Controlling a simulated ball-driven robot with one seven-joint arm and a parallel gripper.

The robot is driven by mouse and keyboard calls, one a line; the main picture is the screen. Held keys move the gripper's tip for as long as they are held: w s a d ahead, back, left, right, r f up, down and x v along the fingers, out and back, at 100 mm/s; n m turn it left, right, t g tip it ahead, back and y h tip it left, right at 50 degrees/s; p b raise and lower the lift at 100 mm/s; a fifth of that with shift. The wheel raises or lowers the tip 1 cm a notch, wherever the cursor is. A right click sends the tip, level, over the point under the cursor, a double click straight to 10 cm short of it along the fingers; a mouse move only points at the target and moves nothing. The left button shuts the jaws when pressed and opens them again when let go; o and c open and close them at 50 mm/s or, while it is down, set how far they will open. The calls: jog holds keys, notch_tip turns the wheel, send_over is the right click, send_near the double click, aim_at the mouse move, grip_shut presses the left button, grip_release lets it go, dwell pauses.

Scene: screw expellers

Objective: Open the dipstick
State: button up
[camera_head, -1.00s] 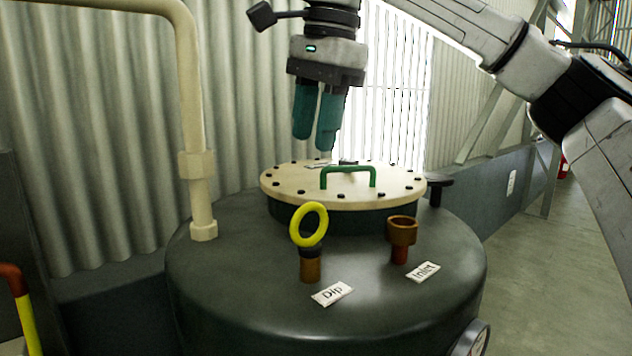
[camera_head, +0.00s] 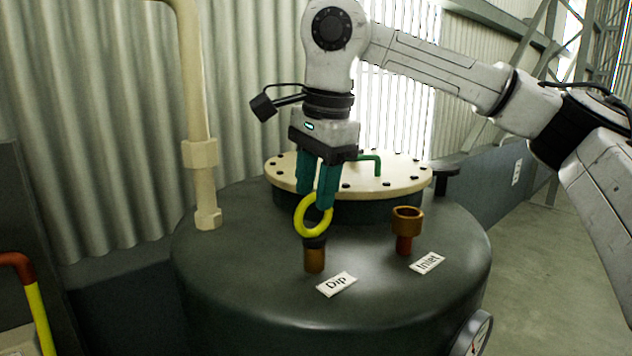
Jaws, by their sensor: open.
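The dipstick has a yellow ring handle (camera_head: 299,222) and a dark collar. It stands upright in a brown tube (camera_head: 314,260) on top of the dark tank, behind the label "Dip" (camera_head: 337,284). My gripper (camera_head: 316,202) points down, with its teal fingers at the top of the yellow ring. The fingers are apart, and the right fingertip overlaps the upper part of the ring in the picture. I cannot tell whether they touch the ring. The ring's top is partly hidden by the fingers.
A brown inlet cup (camera_head: 407,220) with the label "Inlet" (camera_head: 428,263) stands to the right. Behind is a bolted cream lid (camera_head: 400,172) with a green handle (camera_head: 371,160). A cream pipe (camera_head: 196,110) rises at the left. The tank top (camera_head: 400,295) in front is clear.

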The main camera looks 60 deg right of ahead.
grip_shut()
dwell(0.3)
dwell(0.4)
